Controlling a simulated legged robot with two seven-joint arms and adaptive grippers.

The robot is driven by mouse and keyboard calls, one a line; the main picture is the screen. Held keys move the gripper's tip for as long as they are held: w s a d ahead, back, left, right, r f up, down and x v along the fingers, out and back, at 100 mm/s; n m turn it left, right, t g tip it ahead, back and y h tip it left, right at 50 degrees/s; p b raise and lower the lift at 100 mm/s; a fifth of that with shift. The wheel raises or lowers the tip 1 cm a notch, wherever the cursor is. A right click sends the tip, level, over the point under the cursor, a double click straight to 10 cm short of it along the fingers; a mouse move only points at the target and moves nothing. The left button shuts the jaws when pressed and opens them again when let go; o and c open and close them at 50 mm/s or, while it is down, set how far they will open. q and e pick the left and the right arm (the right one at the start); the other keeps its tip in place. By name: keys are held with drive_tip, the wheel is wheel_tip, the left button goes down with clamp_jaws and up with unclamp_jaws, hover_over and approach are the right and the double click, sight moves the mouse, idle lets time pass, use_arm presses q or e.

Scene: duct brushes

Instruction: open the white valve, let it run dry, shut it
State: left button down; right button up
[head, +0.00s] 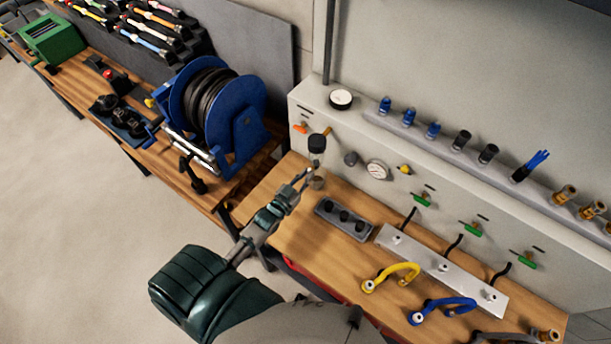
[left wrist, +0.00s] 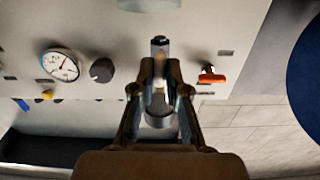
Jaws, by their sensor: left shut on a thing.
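A filter bowl with a dark upper part (head: 317,143) is mounted on the front of the grey panel, with a small tan cup (head: 317,183) on the bench below it. My left gripper (head: 303,178) reaches in just under the bowl. In the left wrist view its two fingers (left wrist: 159,75) are closed around a small pale part, which I take as the white valve (left wrist: 159,86). The fingers hide most of it, so I cannot tell how far it is turned. Whether liquid is in the bowl or running cannot be made out. My right gripper is not in view.
Beside the bowl are an orange lever (left wrist: 211,78), a black knob (left wrist: 102,70) and a gauge (left wrist: 62,66). A grey block with dark holes (head: 344,219) lies on the bench. A blue hose reel (head: 215,105) stands left. Yellow (head: 392,275) and blue hoses lie at the front right.

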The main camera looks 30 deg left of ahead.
use_arm(q)
drive_tip(key=shift+s+f, duration=0.15)
drive_tip(key=shift+f, duration=0.3)
drive_tip(key=c, duration=1.2)
unclamp_jaws()
drive_tip(key=shift+r, duration=0.15)
drive_tip(key=s, duration=0.7)
drive_tip(key=s+a, duration=0.1)
drive_tip(key=s, duration=0.3)
drive_tip(key=shift+s, duration=0.35)
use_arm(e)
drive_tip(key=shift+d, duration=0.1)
